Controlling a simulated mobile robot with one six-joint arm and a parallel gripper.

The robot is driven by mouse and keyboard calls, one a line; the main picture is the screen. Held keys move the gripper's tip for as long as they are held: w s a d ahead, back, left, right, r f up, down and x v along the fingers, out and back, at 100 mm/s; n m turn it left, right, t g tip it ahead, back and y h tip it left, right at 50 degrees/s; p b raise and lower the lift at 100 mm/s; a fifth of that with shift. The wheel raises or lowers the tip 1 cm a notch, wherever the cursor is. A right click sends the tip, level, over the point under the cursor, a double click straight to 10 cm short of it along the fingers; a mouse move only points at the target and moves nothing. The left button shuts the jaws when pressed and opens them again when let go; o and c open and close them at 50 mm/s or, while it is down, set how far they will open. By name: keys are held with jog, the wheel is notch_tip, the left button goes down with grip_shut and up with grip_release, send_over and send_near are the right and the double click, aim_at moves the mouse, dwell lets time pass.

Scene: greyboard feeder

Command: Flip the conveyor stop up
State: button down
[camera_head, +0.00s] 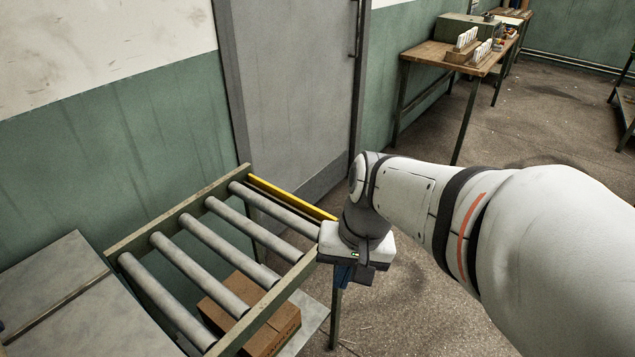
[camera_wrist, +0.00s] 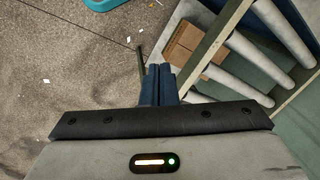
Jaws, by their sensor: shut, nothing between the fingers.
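The yellow conveyor stop (camera_head: 290,197) is a long narrow bar across the far end of the roller conveyor (camera_head: 178,213), beside the last roller. Its right end disappears behind my wrist, and I cannot tell its exact tilt. My gripper (camera_head: 346,278) is at the conveyor's right corner, just outside the side rail, with its blue fingers pointing down. In the wrist view the fingers (camera_wrist: 158,82) are together and empty, over the floor beside the conveyor frame (camera_wrist: 212,45). The yellow stop does not show in the wrist view.
A cardboard box (camera_head: 250,305) sits on a shelf under the rollers; it also shows in the wrist view (camera_wrist: 192,42). A grey door (camera_head: 290,90) stands behind the conveyor. A wooden table (camera_head: 440,53) is at the back right. A teal object (camera_wrist: 105,4) lies on the floor.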

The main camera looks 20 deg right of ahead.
jog(key=w+f+m+t+y+b, duration=0.1)
jog(key=w+f+m+y+b, duration=0.1)
jog(key=f+m+y+b, duration=0.3)
jog(key=w+d+f+m+y+b, duration=0.1)
jog(key=w+f+m+y+b, duration=0.15)
jog(key=f+b, duration=0.4)
jog(key=w+f+m+t+y+b, duration=0.1)
jog(key=w+f+m+y+b, duration=0.2)
jog(key=f+m+b, duration=0.25)
jog(key=w+d+f+m+t+b, duration=0.3)
jog(key=d+f+m+t+b, duration=0.2)
jog(key=d, duration=0.4)
jog(key=w+d+f+m+t+b, duration=0.3)
jog(key=d+f+m+t+b, duration=0.2)
jog(key=d+m+t+b, duration=0.2)
jog(key=d+t+b, duration=0.1)
jog(key=d+t, duration=0.1)
jog(key=d, duration=0.1)
jog(key=shift+w+d, duration=0.25)
jog(key=shift+d, duration=0.05)
jog(key=shift+w+a+y, duration=0.1)
jog(key=shift+y, duration=0.15)
jog(key=w+a+r+p, duration=0.2)
jog(key=w+a+r, duration=0.3)
jog(key=w+r, duration=0.1)
jog(key=shift+x, duration=0.85)
